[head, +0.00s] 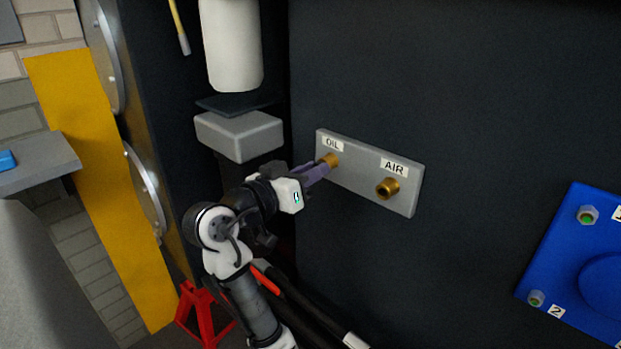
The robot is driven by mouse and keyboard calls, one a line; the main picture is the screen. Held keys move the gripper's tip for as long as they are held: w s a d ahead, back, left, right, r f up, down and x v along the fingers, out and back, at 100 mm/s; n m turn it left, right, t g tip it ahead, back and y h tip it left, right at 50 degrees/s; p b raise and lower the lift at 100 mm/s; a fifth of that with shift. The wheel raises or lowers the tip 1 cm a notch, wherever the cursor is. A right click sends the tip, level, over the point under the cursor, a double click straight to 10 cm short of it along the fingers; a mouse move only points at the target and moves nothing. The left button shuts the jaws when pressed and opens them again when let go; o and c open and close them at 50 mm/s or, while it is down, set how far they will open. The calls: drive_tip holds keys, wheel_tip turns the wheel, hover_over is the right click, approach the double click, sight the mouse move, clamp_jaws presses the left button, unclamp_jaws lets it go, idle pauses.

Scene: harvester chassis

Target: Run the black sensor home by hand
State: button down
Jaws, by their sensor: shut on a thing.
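My gripper (318,171) is at the OIL port (331,159), the upper-left brass fitting on a grey plate (360,175). Its purple-grey fingers are shut and point right and slightly up, with their tips at the brass. The black sensor does not show clearly; what the fingers hold at the port is hidden by them. How deep it sits in the port I cannot tell. The AIR port (388,188), to the lower right on the same plate, is an open brass fitting with nothing in it.
A white cylinder (232,45) and a grey block (238,135) are above and left of my arm. A blue plate (570,250) with numbered bolts is at the right. A red stand (204,312) is at lower left. The dark panel around the ports is bare.

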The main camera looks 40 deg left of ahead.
drive_tip(key=m+b, duration=0.8)
drive_tip(key=m, duration=0.1)
drive_tip(key=m+b, duration=0.4)
drive_tip(key=shift+f+m, duration=0.35)
drive_tip(key=shift+m, duration=0.05)
drive_tip(key=c, duration=1.7)
unclamp_jaws()
drive_tip(key=shift+w+r+m, duration=0.1)
drive_tip(key=shift+r+m, duration=0.15)
drive_tip(key=shift+m, duration=0.25)
drive_tip(key=o, duration=0.5)
drive_tip(key=shift+r, duration=0.1)
drive_tip(key=shift+s+a, duration=0.15)
drive_tip(key=shift+s, duration=2.35)
